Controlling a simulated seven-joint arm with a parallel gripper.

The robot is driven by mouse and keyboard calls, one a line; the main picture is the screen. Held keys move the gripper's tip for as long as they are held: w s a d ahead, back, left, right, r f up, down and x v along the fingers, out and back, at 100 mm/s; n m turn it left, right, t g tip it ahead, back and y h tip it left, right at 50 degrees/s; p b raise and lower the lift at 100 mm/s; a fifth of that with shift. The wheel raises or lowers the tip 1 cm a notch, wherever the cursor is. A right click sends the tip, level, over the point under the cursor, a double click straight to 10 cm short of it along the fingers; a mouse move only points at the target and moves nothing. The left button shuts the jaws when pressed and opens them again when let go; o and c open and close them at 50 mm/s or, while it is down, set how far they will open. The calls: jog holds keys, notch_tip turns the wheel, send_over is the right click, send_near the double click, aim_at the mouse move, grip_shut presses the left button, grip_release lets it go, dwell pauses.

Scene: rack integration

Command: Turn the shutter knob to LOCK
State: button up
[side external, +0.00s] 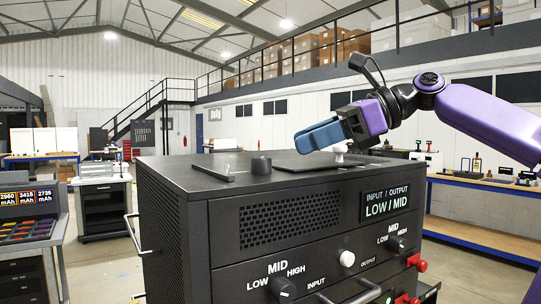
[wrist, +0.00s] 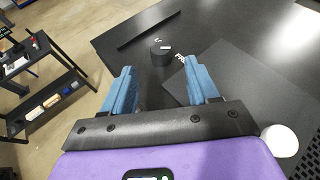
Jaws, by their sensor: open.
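The shutter knob, apparently the short black cylinder (side external: 261,165), stands on the top of the black rack unit (side external: 180,176). In the wrist view the knob (wrist: 160,54) shows small white markings beside it, too small to read. My gripper (side external: 305,139) has blue fingers and is tilted downward, above the unit's top and to the right of the knob. In the wrist view my gripper (wrist: 160,72) is open and empty. The knob shows just beyond the gap between its fingertips, apart from them.
A thin dark bar (side external: 212,172) and a flat dark plate (side external: 300,163) lie on the top. A white round knob (wrist: 280,143) stands near my gripper's right side. The front panel has LOW/HIGH knobs (side external: 282,289) and a LOW / MID display (side external: 386,204).

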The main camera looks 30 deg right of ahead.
aim_at(265, 158)
jog(key=x, duration=0.7)
jog(key=shift+a+f, duration=0.15)
jog(key=c, duration=1)
jog(key=shift+w+n+g, duration=0.15)
jog(key=shift+n+g, duration=0.15)
jog(key=shift+g, duration=0.1)
jog(key=n+g, duration=0.1)
jog(key=n+g+y, duration=0.1)
jog(key=shift+w+d+n+g+y, duration=0.25)
jog(key=shift+n+g+y, duration=0.15)
jog(key=n+g, duration=0.2)
jog(key=g, duration=0.1)
jog(key=n+g+y, duration=0.1)
jog(key=n+g, duration=0.1)
jog(key=n, duration=0.1)
jog(key=shift+w+g, duration=0.2)
jog(key=shift+g, duration=0.2)
jog(key=shift+n+g, duration=0.3)
